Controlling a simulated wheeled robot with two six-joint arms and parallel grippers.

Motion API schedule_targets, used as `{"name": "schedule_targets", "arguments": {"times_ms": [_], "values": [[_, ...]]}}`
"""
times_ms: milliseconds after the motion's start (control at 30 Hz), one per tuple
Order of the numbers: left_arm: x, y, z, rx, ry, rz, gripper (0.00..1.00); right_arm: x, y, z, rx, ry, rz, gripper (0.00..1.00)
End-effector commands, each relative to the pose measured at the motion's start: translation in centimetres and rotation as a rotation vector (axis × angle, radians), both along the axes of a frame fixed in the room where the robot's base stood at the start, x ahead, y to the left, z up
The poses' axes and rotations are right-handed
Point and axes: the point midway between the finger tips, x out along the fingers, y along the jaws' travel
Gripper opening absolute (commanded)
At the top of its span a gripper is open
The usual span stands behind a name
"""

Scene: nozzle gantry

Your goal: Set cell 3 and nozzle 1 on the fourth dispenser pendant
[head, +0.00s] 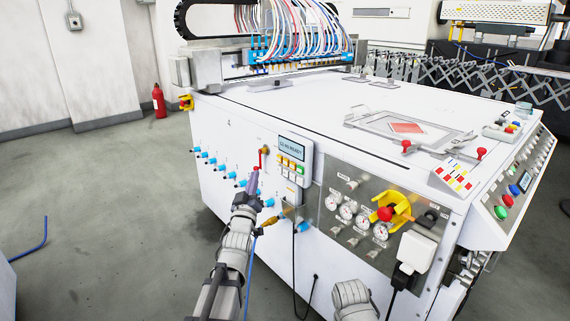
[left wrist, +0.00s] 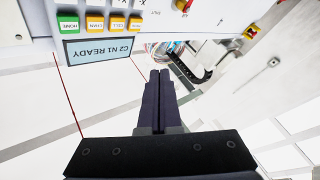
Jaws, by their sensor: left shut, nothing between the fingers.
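One pendant (head: 291,160) shows on the white machine's front panel, with a small display above rows of colored buttons. In the left wrist view its display (left wrist: 100,48) reads C2 N1 READY. There, a green HOME button (left wrist: 68,25) and several yellow buttons (left wrist: 117,24) sit in a row beside the display; one yellow label looks like CELL. My left gripper (head: 254,181) is shut and empty, left of the pendant's lower part and apart from its buttons. Its closed dark fingers (left wrist: 160,78) point past the display's right end. My right gripper is out of view.
A red-handled valve (head: 264,155) sits just left of the pendant. Blue fittings (head: 222,167) line the panel further left. Gauges (head: 347,210) and a yellow-and-red switch (head: 387,212) are to the right. Cables hang below the pendant. Floor at the left is mostly clear.

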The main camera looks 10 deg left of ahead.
Motion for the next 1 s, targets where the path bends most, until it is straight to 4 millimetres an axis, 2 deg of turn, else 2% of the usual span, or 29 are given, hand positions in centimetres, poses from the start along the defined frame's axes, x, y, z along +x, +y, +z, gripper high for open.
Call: {"name": "schedule_targets", "arguments": {"times_ms": [233, 700, 1000], "values": [[0.9, -0.6, 0.0, -0.001, -0.001, -0.001, 0.00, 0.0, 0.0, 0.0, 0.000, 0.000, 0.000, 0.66], [5.6, -4.3, 0.0, -0.001, 0.000, -0.002, 0.00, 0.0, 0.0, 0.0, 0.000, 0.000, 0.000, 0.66], [6.9, -5.4, 0.0, -0.001, 0.000, 0.000, 0.00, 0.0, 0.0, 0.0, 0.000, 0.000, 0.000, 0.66]]}}
